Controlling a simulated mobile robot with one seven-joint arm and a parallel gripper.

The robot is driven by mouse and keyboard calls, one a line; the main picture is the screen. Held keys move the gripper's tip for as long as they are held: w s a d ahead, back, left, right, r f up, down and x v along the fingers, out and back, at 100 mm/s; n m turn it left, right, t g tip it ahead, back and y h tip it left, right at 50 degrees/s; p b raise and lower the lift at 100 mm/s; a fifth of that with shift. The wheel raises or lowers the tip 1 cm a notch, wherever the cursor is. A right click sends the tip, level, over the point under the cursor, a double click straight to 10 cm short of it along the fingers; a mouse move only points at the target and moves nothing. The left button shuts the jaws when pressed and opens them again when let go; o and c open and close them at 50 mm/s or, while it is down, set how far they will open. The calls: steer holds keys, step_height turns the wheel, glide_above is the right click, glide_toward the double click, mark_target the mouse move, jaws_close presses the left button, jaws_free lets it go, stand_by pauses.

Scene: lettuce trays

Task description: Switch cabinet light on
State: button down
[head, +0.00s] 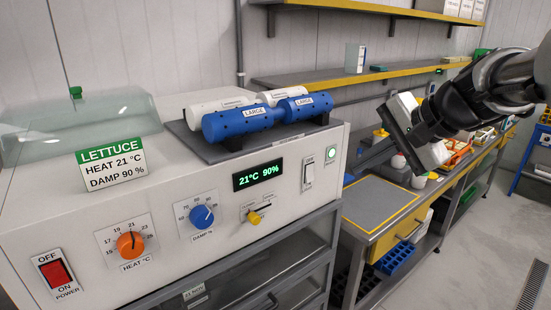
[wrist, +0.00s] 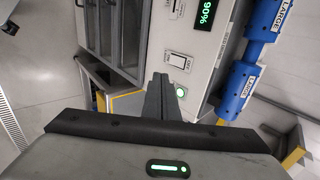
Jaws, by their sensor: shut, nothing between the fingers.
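The cabinet (head: 85,215) is a light box with a sloped control panel. Near the panel's right end is a white rocker switch (head: 307,174), seen also in the wrist view (wrist: 180,60); its small lettering and position are not readable. A lit green round button (head: 332,153) sits to its right and also shows in the wrist view (wrist: 181,92). My gripper (head: 362,162) is shut and empty, to the right of the panel. In the wrist view its fingertips (wrist: 160,78) appear just beside the switch and button; I cannot tell contact, but the head view suggests a gap.
The panel also has a red power switch (head: 57,272), orange heat knob (head: 130,243), blue damp knob (head: 201,215), yellow knob (head: 254,216) and a lit display (head: 258,175). Blue cylinders (head: 237,122) lie on top. A workbench (head: 375,235) stands to the right.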

mark_target(311, 175)
steer(key=shift+f, duration=0.1)
steer(key=shift+w+a+r+b+x, duration=0.25)
steer(key=shift+b+x, duration=0.25)
steer(key=shift+x, duration=1.65)
steer(key=shift+w+a+r+b+x, duration=0.1)
steer(key=shift+w+r+b+x, duration=0.3)
steer(key=shift+x, duration=1.8)
steer(key=shift+w+a+r+b+x, duration=0.15)
steer(key=shift+b+x, duration=0.5)
steer(key=shift+x, duration=1.5)
steer(key=shift+a, duration=0.2)
steer(key=shift+r+p, duration=0.6)
steer(key=shift+r, duration=0.25)
